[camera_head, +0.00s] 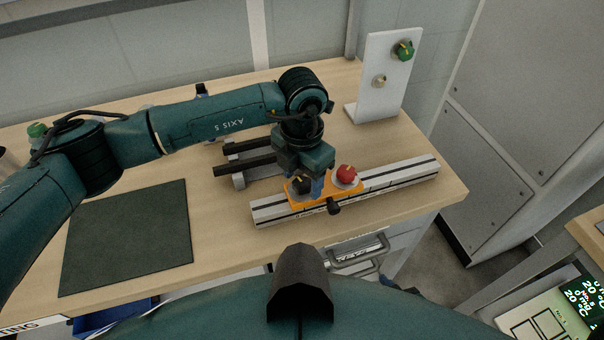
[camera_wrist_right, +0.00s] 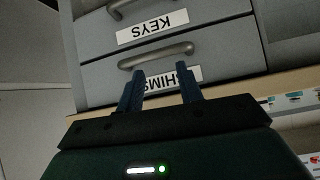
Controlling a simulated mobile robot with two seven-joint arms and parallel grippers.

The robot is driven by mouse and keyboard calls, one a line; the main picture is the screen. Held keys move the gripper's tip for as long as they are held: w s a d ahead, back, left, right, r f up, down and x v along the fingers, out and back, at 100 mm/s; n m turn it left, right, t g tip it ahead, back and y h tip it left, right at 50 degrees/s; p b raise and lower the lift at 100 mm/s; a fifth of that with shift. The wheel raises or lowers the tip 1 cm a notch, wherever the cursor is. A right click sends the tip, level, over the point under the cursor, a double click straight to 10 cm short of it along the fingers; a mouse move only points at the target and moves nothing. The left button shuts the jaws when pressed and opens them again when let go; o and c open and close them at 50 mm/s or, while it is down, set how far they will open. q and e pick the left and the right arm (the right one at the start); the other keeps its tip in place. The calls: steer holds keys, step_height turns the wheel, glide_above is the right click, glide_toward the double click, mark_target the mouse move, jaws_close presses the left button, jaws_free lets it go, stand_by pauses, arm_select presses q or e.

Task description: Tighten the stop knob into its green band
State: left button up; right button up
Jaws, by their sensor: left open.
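An orange carriage (camera_head: 325,193) sits on a pale slotted rail (camera_head: 395,181) near the table's front edge. It carries a red knob (camera_head: 346,174) on its right and a black knob (camera_head: 301,184) on its left. Another black knob (camera_head: 334,207) sticks out of its front. I cannot tell which is the stop knob, and no green band shows on the carriage. My left gripper (camera_head: 316,186) is open and points down over the carriage, close to the left black knob; whether it touches is hidden. My right gripper (camera_wrist_right: 162,88) is open and empty in the right wrist view, in front of drawers.
A white upright panel (camera_head: 378,85) with a green knob (camera_head: 403,50) and a small metal knob (camera_head: 379,81) stands at the back right. Black bars (camera_head: 246,163) lie behind the rail. A dark mat (camera_head: 130,238) covers the left front. Drawers (camera_wrist_right: 175,50) have protruding handles.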

arm_select(q)
steer(key=c, duration=1)
steer(key=shift+f+m+b, duration=0.15)
steer(key=shift+m+b, duration=0.25)
steer(key=shift+b, duration=0.4)
steer(key=m+b, duration=0.2)
steer(key=shift+f+b, duration=0.1)
steer(key=shift+b, duration=0.3)
steer(key=shift+m+b, duration=0.9)
steer(key=shift+b, duration=0.2)
steer(key=shift+r+m+b, duration=0.2)
steer(key=shift+m+b, duration=0.55)
steer(key=shift+m, duration=0.05)
arm_select(e)
steer(key=shift+w+a+f+n+t+y, duration=0.25)
steer(key=shift+a+f+y, duration=0.2)
steer(key=shift+a, duration=0.25)
steer(key=shift+w+a+f+n+t+y, duration=0.15)
steer(key=shift+a+f+t+y, duration=0.2)
steer(key=shift+a, duration=0.3)
steer(key=shift+f, duration=0.15)
arm_select(q)
steer(key=shift+r, duration=0.1)
arm_select(e)
steer(key=shift+d, duration=0.15)
arm_select(q)
steer(key=o, duration=1)
